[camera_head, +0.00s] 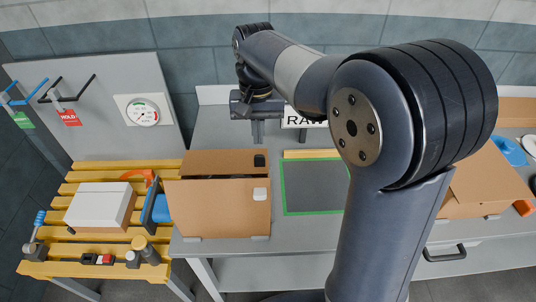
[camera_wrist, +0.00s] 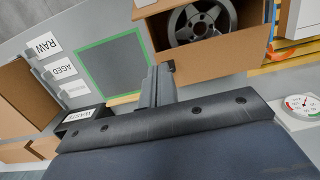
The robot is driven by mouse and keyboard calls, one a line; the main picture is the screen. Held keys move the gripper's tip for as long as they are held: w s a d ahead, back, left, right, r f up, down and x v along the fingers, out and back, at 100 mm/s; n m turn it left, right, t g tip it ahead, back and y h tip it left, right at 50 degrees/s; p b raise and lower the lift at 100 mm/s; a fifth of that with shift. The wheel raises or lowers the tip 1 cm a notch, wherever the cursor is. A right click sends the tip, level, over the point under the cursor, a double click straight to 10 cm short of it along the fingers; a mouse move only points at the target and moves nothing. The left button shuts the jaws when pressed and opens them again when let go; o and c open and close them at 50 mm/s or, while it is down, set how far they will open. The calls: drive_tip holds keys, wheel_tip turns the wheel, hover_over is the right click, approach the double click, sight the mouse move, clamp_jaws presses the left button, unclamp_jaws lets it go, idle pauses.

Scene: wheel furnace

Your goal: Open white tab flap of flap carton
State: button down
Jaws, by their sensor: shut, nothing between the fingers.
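The flap carton (camera_head: 205,211) is a brown box near the table's left end in the head view. A white tab (camera_head: 260,194) sits at the right of its front panel, the white tab flap. A black tab (camera_head: 259,160) sits on the rear panel, with a dark gap between the panels. In the wrist view the carton (camera_wrist: 225,50) is at the top, with a grey spoked wheel (camera_wrist: 200,22) inside; I cannot make out the white tab there. My gripper (camera_head: 258,132) is shut and empty, behind the carton. Its fingers also show in the wrist view (camera_wrist: 157,88).
A green-edged dark mat (camera_head: 315,186) lies right of the carton. A yellow slatted rack (camera_head: 100,180) with a white box (camera_head: 98,205) stands at left. A RAW sign (camera_head: 303,120) is at the back. Another brown carton (camera_head: 482,183) is at right, partly behind my arm.

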sight(259, 193)
drive_tip(key=s+f+p, duration=0.2)
drive_tip(key=s+f, duration=0.2)
drive_tip(key=f, duration=0.4)
drive_tip(key=shift+s+a, duration=0.15)
drive_tip(key=shift+s, duration=0.1)
drive_tip(key=shift+f, duration=0.1)
drive_tip(key=s+t+b, duration=0.2)
drive_tip(key=s+r+t+b, duration=0.1)
drive_tip(key=s+b, duration=0.1)
drive_tip(key=b, duration=0.1)
drive_tip(key=shift+s+a+t, duration=0.1)
drive_tip(key=shift+s+t, duration=0.05)
drive_tip(key=shift+t, duration=0.25)
drive_tip(key=shift+s+r+b, duration=0.2)
drive_tip(key=shift+s+b, duration=0.15)
drive_tip(key=shift+s, duration=0.7)
drive_tip(key=shift+w+f, duration=0.1)
drive_tip(key=shift+w, duration=0.05)
